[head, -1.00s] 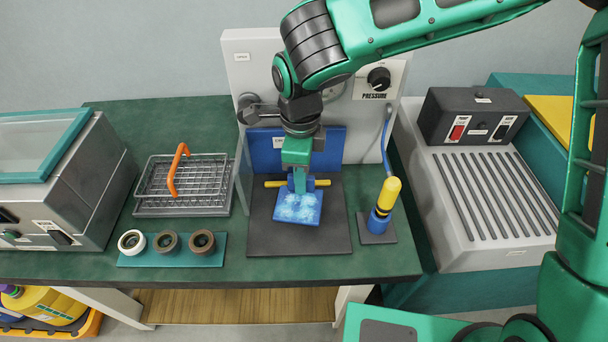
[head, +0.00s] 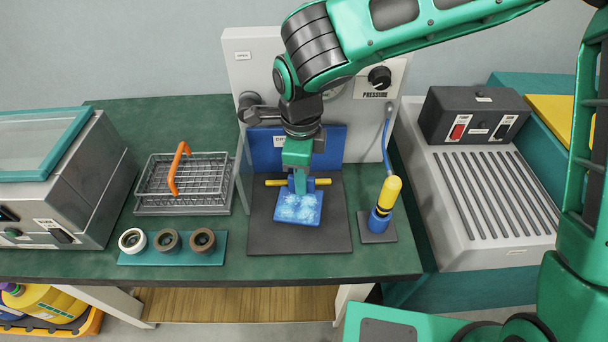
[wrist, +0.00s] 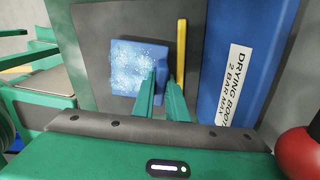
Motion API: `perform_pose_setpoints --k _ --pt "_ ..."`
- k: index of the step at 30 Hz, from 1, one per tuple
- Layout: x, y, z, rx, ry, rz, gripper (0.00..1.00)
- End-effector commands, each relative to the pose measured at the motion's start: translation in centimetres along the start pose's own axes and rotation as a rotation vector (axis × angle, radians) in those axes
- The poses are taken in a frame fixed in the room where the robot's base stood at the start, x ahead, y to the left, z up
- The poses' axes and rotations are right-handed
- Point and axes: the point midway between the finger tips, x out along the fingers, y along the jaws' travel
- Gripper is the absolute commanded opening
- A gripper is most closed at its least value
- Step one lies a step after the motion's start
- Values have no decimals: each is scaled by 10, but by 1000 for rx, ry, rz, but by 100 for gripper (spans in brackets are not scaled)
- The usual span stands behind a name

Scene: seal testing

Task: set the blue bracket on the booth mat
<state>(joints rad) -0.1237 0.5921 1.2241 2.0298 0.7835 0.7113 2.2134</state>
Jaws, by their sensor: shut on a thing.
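The blue bracket (head: 298,208) has pale, foamy-looking patches on its face. My gripper (head: 299,186) is shut on its back edge and holds it over the dark booth mat (head: 300,240). In the wrist view the bracket (wrist: 135,68) is at the fingertips of my gripper (wrist: 160,88), with the mat (wrist: 92,30) behind it. I cannot tell whether the bracket touches the mat or hangs just above it. A yellow bar (head: 275,183) lies across the back of the mat, behind my fingers.
A blue labelled panel (head: 265,155) stands behind the mat. A blue-and-yellow spray tool (head: 383,205) stands to the right. A wire basket (head: 205,182) with an orange handle and a teal strip of rings (head: 212,255) are to the left. The mat's front is clear.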

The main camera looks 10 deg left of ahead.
Motion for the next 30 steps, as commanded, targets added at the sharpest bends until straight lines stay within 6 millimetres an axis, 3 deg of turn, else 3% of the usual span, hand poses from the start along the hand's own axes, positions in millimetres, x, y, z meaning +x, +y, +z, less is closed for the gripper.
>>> perform_pose_setpoints --k 27,28,30 --pt "9 0 0 1 -1 -1 0" --pt "9 0 0 2 -1 -1 15" --pt "9 0 0 2 -1 -1 31"
